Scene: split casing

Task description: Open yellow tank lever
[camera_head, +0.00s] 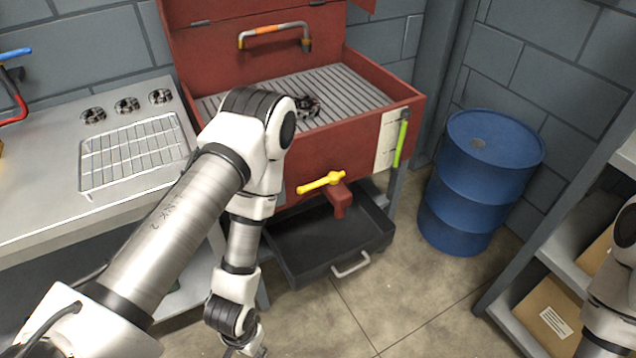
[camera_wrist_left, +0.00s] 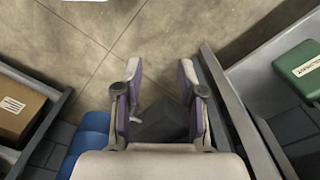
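The yellow lever (camera_head: 321,183) sits on a red spout valve (camera_head: 341,200) at the front of the red tank (camera_head: 305,160). It lies nearly level, its free end pointing left. My left arm reaches in front of the tank and bends down. My left gripper (camera_wrist_left: 160,78) is open and empty, with its fingers apart in the left wrist view. In the head view it is only partly seen at the bottom edge (camera_head: 246,350), well below and left of the lever. The lever is not seen in the left wrist view. My right arm shows at the right edge; its gripper is out of view.
A black tray (camera_head: 330,245) with a grey handle is below the spout. A blue barrel (camera_head: 482,180) stands to the right. Shelves with a cardboard box (camera_head: 550,315) are at the lower right. A metal bench with a wire rack (camera_head: 135,155) is at left.

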